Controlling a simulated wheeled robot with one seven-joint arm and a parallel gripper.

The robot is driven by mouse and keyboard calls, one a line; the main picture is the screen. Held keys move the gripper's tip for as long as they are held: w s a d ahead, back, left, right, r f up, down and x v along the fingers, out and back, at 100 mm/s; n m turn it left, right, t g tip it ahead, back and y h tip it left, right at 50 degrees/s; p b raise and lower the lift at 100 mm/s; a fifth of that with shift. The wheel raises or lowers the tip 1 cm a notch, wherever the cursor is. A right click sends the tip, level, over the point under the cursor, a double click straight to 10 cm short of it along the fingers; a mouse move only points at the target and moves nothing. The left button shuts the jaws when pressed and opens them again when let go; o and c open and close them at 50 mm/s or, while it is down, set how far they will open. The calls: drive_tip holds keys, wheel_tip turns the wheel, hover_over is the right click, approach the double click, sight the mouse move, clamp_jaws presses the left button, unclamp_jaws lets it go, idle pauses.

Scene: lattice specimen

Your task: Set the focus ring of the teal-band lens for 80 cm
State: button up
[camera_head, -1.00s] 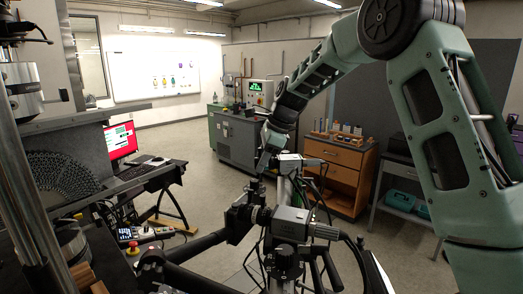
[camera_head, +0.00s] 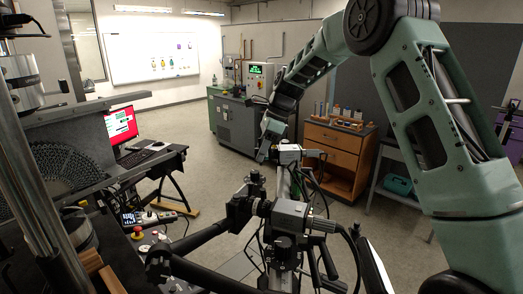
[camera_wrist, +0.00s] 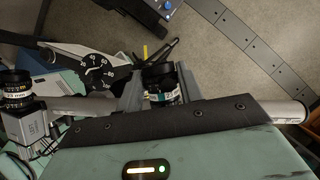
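A dark lens (camera_wrist: 162,88) with pale markings and a teal-looking band sits between the two fingers of my gripper (camera_wrist: 161,82) in the wrist view. The fingers stand apart on either side of it, and I see no clear grip; contact is hard to tell. In the head view my gripper (camera_head: 266,148) is at the far grey camera (camera_head: 289,154) on the rail, and its lens is mostly hidden. The focus ring's setting is too small to read. A second lens (camera_wrist: 15,92), with a yellow mark and white lettering, is at the left of the wrist view.
A nearer grey camera (camera_head: 291,214) with cables stands on the rail. A black dial with white marks (camera_wrist: 95,70) lies beside my left finger in the wrist view. A wooden cabinet (camera_head: 335,158) and a desk with a red-screened monitor (camera_head: 120,125) stand farther back.

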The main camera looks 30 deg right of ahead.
drive_tip(key=o, duration=0.4)
drive_tip(key=shift+o, duration=0.2)
drive_tip(key=shift+r, duration=0.1)
drive_tip(key=shift+v, duration=2.9)
drive_tip(key=b+v, duration=0.3)
drive_tip(key=v, duration=1.4)
drive_tip(key=shift+r, duration=0.2)
drive_tip(key=shift+d, duration=0.15)
